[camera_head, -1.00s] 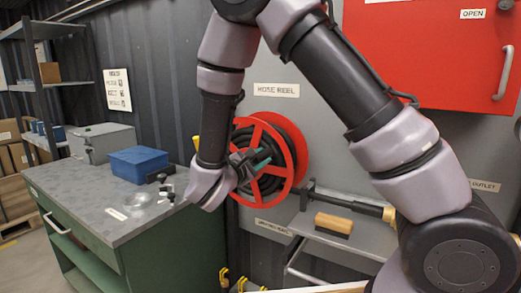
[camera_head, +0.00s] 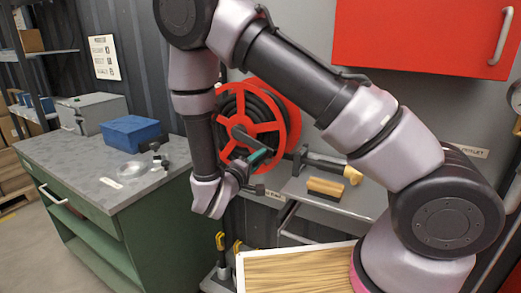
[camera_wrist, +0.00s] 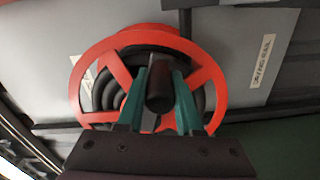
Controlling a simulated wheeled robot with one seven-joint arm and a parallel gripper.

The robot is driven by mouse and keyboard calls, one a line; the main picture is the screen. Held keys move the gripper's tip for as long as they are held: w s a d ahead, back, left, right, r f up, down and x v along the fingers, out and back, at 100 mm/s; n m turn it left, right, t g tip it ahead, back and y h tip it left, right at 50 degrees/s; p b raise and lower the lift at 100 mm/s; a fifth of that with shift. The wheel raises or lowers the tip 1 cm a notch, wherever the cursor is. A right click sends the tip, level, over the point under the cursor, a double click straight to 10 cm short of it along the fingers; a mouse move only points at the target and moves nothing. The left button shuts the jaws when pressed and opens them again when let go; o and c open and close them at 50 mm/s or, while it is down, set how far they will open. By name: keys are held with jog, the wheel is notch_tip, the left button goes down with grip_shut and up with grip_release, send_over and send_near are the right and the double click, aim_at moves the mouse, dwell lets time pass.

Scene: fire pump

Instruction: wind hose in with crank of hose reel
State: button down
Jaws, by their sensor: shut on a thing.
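The hose reel (camera_head: 283,124) is a red spoked wheel with black hose wound on it, fixed to the grey wall panel. In the wrist view its red rim (camera_wrist: 218,90) fills the middle, with black hose (camera_wrist: 110,92) behind the spokes. My gripper (camera_head: 258,158) is in front of the lower part of the reel. In the wrist view its green fingers (camera_wrist: 160,90) are shut on the dark crank handle (camera_wrist: 159,92), one on each side. A grey crank arm (camera_head: 242,136) shows across the reel's front. My arm hides the reel's left edge in part.
A green workbench (camera_head: 110,180) stands at left with a blue box (camera_head: 131,133) and a grey case (camera_head: 94,113). A brush (camera_head: 325,188) lies on a small shelf right of the reel. A red cabinet (camera_head: 430,35) hangs above.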

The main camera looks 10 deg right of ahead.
jog(key=shift+w+a+f+m, duration=0.3)
jog(key=shift+f+m, duration=0.2)
jog(key=shift+f, duration=0.2)
jog(key=shift+w+a+f+m, duration=0.15)
jog(key=shift+a+f+m, duration=0.3)
jog(key=shift+f, duration=0.3)
jog(key=shift+w+a+f+m, duration=0.25)
jog(key=shift+f+m, duration=0.3)
jog(key=shift+f, duration=0.15)
jog(key=c, duration=0.6)
grip_release()
jog(key=v, duration=1)
jog(key=shift+s+a, duration=0.25)
jog(key=shift+s, duration=0.05)
